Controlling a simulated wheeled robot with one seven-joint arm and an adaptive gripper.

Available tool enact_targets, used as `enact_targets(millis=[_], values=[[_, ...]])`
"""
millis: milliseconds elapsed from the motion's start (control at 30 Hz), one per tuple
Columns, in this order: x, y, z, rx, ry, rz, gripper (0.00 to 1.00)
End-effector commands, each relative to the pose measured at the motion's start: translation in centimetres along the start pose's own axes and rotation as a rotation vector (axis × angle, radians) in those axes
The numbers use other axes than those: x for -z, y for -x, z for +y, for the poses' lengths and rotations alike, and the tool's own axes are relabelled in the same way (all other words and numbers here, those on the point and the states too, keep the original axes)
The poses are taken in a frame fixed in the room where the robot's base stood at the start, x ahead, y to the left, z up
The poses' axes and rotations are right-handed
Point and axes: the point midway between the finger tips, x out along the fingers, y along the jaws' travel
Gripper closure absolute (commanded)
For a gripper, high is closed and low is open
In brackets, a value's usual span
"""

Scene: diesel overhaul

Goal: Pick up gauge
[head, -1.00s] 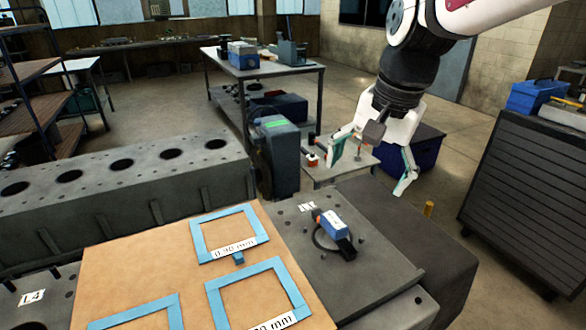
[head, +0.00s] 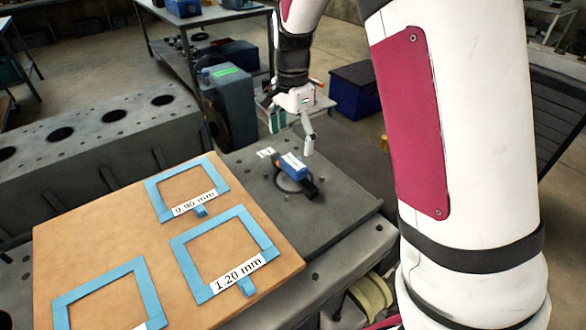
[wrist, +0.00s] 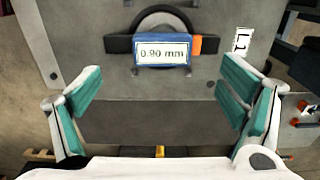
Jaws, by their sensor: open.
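The gauge (head: 293,168) is a blue block with a white label, an orange end and a black bar and ring part. It lies on the grey metal plate (head: 340,205) near the L1 tag. In the wrist view the gauge (wrist: 162,52) shows at the top middle, and its label reads 0.90 mm. My gripper (head: 291,135) is just behind and above the gauge in the head view. It is open and empty, with its green-padded fingers (wrist: 160,95) wide apart. The gauge lies beyond the fingertips, not between them.
A tan board (head: 120,215) with blue square frames lies at the left; two labels read 0.96 mm and 1.20 mm. A grey engine block (head: 120,145) with round holes stands behind it. A dark green machine (head: 230,105) stands behind the plate. My arm covers the right side.

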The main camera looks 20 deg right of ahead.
Motion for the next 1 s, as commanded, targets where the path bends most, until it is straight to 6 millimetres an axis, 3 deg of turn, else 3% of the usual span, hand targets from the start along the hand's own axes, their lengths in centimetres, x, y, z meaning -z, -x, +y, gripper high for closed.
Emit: enact_targets(millis=[100,367,700,1000], values=[[0.0,-2.0,0.1,-0.003,-0.001,-0.001,0.1],[0.1,-3.9,0.0,-0.001,0.0,0.0,0.1],[0.4,-8.2,-0.2,-0.002,0.0,-0.001,0.1],[0.4,-8.8,-0.3,0.002,0.001,0.001,0.1]])
